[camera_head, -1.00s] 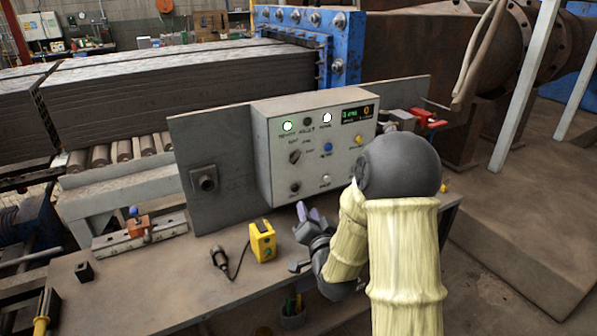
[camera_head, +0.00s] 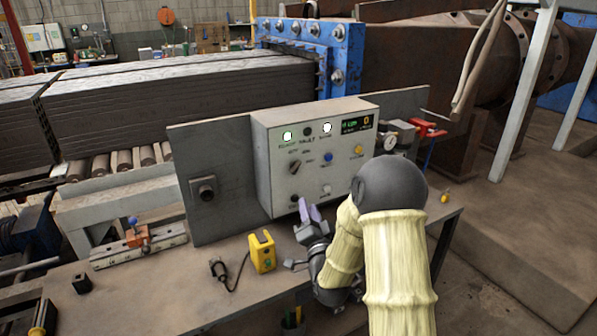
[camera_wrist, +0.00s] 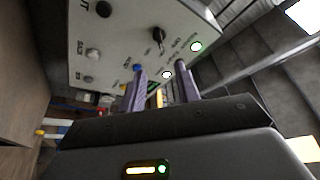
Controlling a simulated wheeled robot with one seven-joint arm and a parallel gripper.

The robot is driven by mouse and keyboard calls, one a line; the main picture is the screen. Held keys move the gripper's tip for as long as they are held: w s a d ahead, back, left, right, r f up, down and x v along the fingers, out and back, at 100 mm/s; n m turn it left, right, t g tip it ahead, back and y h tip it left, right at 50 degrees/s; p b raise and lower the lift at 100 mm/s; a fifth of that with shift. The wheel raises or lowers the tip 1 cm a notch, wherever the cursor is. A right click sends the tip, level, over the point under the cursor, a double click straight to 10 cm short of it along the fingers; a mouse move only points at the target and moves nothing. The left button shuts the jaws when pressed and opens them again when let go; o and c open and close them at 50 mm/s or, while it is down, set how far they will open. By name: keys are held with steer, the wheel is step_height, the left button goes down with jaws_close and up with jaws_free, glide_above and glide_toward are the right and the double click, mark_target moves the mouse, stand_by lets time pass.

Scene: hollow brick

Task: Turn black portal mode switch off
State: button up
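The black mode switch (camera_head: 295,167) is a rotary knob on the left part of the grey control box's (camera_head: 340,183) front. Its pointer is tilted in the head view. In the wrist view the switch (camera_wrist: 158,36) shows above and beyond my fingers, apart from them. My gripper (camera_head: 309,211) is low in front of the box, below the switch. In the wrist view my gripper (camera_wrist: 160,68) has its two purple fingers apart with nothing held between them. The switch's small labels are too blurred to read.
Near the switch are a lower black knob (camera_head: 295,198), a blue button (camera_head: 327,158), a yellow button (camera_head: 359,150) and lit lamps (camera_head: 288,135). A yellow box (camera_head: 262,252) and a black corded device (camera_head: 219,269) lie on the bench (camera_head: 150,295) left of my gripper.

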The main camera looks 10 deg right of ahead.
mark_target(298, 169)
steer(key=p+x, duration=0.3)
steer(key=x, duration=1.1)
steer(key=shift+f, duration=0.1)
jaws_close()
